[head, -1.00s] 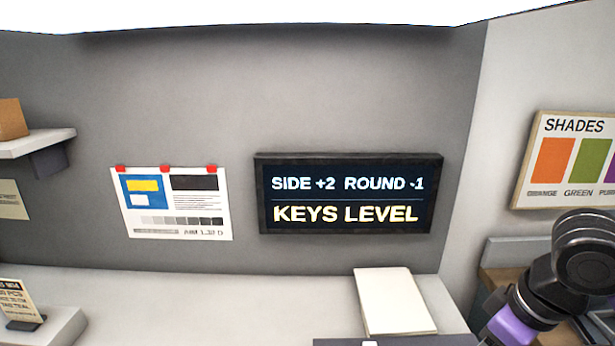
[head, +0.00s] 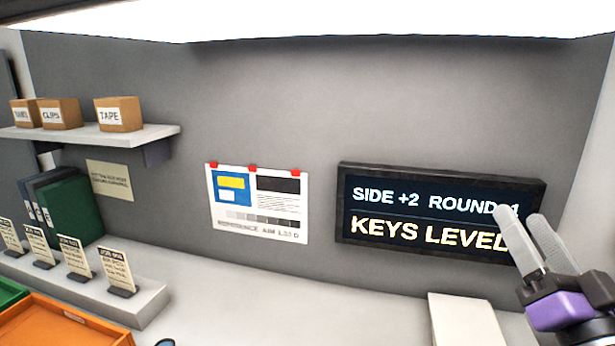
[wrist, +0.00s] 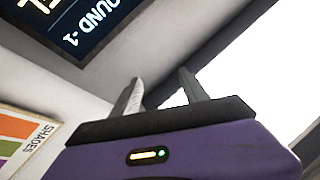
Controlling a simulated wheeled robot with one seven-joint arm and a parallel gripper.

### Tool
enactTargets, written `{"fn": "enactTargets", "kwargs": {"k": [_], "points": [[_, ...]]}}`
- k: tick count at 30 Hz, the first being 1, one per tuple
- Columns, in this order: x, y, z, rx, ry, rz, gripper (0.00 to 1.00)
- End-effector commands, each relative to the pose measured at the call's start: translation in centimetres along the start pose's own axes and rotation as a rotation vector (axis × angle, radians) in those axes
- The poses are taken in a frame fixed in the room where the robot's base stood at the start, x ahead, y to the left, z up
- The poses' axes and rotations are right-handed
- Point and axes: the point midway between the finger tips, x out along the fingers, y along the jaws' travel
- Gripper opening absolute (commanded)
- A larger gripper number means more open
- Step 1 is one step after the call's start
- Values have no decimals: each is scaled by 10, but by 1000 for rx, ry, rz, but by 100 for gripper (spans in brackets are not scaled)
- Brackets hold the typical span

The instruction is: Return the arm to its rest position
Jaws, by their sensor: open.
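My gripper (head: 535,238) is at the right of the head view, raised in front of the dark sign (head: 440,218). Its two grey fingers point up and cover part of the sign's right side, which reads "SIDE +2 ROUND -1" and "KEYS LEVEL". In the wrist view my gripper (wrist: 160,95) has its fingers apart with nothing between them. Part of the sign (wrist: 85,22) shows at the upper left there. Most of my arm is out of view.
A shelf (head: 95,134) with several labelled boxes is at the left. Below are binders (head: 72,210), a ledge (head: 150,296) with small cards, and an orange tray (head: 60,325). A pale block (head: 465,318) lies under the sign. A SHADES board (wrist: 25,140) shows in the wrist view.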

Motion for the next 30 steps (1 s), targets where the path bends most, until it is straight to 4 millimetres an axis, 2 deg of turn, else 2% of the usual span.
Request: {"fn": "enactTargets", "kwargs": {"k": [8,13,21,30], "points": [[-73,16,34,21,97,200,52],[-130,16,63,-18,75,298,52],[-228,1,106,-135,-66,370,52],[-342,-25,139,-277,-345,307,52]]}}
